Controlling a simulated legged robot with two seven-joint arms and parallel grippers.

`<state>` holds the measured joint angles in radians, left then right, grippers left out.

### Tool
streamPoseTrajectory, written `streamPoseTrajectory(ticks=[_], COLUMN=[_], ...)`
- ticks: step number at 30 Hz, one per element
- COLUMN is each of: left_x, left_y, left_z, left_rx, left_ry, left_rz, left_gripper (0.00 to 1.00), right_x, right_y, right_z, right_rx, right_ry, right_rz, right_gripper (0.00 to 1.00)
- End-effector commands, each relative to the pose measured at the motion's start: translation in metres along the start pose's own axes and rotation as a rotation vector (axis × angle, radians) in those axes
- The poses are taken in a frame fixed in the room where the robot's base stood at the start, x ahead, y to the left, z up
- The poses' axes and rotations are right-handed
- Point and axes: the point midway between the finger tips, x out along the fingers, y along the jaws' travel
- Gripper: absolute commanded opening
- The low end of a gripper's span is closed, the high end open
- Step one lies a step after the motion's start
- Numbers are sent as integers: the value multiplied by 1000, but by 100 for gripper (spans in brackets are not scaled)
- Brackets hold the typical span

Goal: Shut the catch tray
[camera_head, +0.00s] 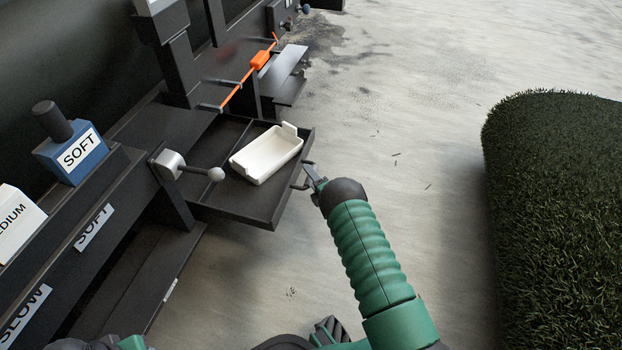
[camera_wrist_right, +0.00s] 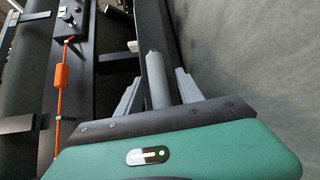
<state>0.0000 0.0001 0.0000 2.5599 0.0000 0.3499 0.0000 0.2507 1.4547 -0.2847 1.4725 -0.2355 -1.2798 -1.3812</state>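The catch tray (camera_head: 245,205) is a shallow black tray that sticks out from the dark machine in the head view. A white open bin (camera_head: 268,154) sits inside it. A handle (camera_head: 304,177) is on the tray's outer front wall. My right gripper (camera_head: 313,175) is at this handle. In the right wrist view, the fingers of my right gripper (camera_wrist_right: 158,88) are apart, with a grey bar (camera_wrist_right: 157,80) between them and gaps on both sides. The gripper's palm hides the near end of the bar. My left gripper's fingers are not visible.
An orange piece on a thin rod (camera_head: 260,60) lies beyond the tray. A lever with a round knob (camera_head: 216,174) stands beside the tray's near side. A blue SOFT block (camera_head: 72,152) sits on the left rail. A turf roll (camera_head: 555,200) lies right; the floor between is clear.

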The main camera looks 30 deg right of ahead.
Motion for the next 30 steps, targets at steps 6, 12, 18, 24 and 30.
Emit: streamPoseTrajectory(ticks=[6, 12, 18, 24, 30], left_x=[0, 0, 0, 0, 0], left_y=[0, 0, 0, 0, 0], left_z=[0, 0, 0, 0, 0], left_rx=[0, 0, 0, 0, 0], left_ry=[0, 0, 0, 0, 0], left_rz=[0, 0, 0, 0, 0], left_gripper=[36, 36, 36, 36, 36], right_x=[0, -1, -1, -1, -1], right_y=[0, -1, -2, -3, -3], right_z=[0, 0, 0, 0, 0], right_rx=[0, 0, 0, 0, 0], right_ry=[0, 0, 0, 0, 0], right_rz=[0, -2, -3, -5, -6], right_gripper=[15, 0, 0, 0, 0])
